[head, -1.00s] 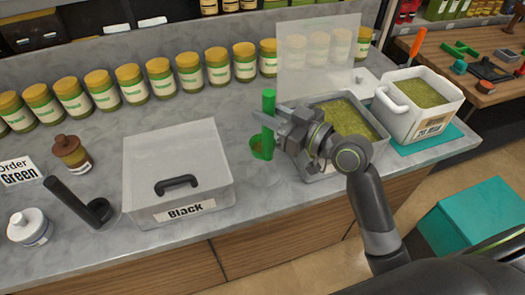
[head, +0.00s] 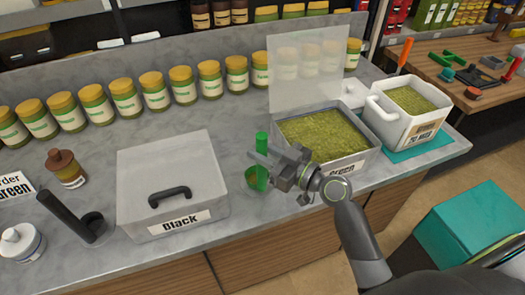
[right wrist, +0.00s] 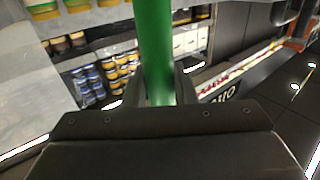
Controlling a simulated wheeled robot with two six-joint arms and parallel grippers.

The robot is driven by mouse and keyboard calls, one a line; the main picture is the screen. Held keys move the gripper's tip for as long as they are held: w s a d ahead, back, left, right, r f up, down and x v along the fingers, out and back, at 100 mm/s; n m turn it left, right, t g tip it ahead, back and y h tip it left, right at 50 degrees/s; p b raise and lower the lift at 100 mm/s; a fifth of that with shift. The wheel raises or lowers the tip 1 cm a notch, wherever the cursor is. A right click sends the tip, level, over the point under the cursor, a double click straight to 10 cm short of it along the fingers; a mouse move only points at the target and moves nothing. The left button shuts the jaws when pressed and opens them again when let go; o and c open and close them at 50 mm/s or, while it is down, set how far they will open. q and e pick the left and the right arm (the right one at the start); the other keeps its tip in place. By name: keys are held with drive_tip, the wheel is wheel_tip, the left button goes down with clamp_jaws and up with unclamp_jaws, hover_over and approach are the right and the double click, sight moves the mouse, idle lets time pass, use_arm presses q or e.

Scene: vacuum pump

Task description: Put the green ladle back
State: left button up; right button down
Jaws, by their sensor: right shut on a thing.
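My right gripper (head: 264,164) is shut on the upright handle of the green ladle (head: 262,147). The ladle's green cup (head: 251,178) shows low beside the handle, between the two bins; I cannot tell whether it touches the counter. In the right wrist view the green handle (right wrist: 155,45) stands between the fingers (right wrist: 160,92). The open Green bin (head: 345,166), full of green grains, stands right of the ladle, with its clear lid (head: 308,72) raised behind it. My left gripper is not in view.
The closed Black bin (head: 150,165) stands left of the ladle. A black ladle (head: 66,215) is further left. A row of yellow-lidded jars (head: 125,95) lines the back. A white tub of grains (head: 402,125) stands on a teal mat (head: 440,146) at right.

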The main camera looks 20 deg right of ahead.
drive_tip(key=shift+f, duration=0.15)
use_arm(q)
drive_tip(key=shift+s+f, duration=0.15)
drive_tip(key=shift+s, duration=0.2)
use_arm(e)
drive_tip(key=c, duration=1.2)
unclamp_jaws()
drive_tip(key=shift+r, duration=0.35)
use_arm(q)
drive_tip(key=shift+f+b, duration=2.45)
drive_tip(key=shift+b, duration=0.05)
use_arm(e)
drive_tip(key=shift+f+v, duration=0.2)
drive_tip(key=shift+v, duration=5.8)
